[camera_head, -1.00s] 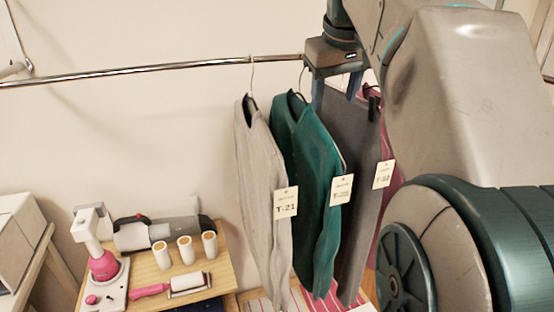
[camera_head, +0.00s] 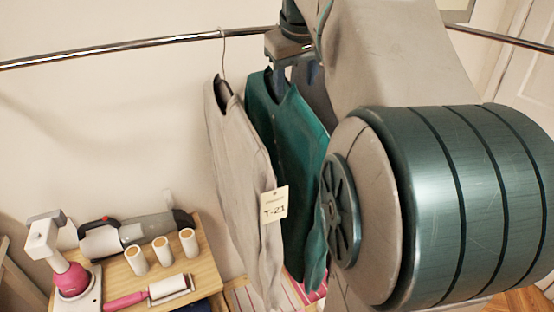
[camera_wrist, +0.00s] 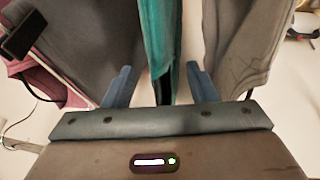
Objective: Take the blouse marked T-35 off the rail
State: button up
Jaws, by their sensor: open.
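A teal-green garment (camera_head: 300,135) hangs from the rail (camera_head: 120,46); my arm covers its right side, and no tag on it shows now. My gripper (camera_head: 291,76) is at its top, just below the rail. In the wrist view my gripper (camera_wrist: 160,88) is open, with one blue finger on each side of the teal garment's narrow edge (camera_wrist: 154,40). I cannot tell whether either finger touches it. No tag reading T-35 is legible in the current views.
A light grey garment (camera_head: 236,160) tagged T-21 hangs close on the left. A dark grey garment (camera_wrist: 92,45) hangs on the other side, mostly behind my arm in the head view. A wooden table (camera_head: 205,262) with a lint roller (camera_head: 150,292) stands at lower left.

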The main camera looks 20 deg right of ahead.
aim_at(293, 93)
jog(key=shift+p+x, duration=0.3)
jog(key=shift+x, duration=2.85)
jog(key=shift+w+a+r, duration=0.1)
jog(key=shift+w, duration=0.05)
jog(key=shift+c, duration=0.3)
grip_shut()
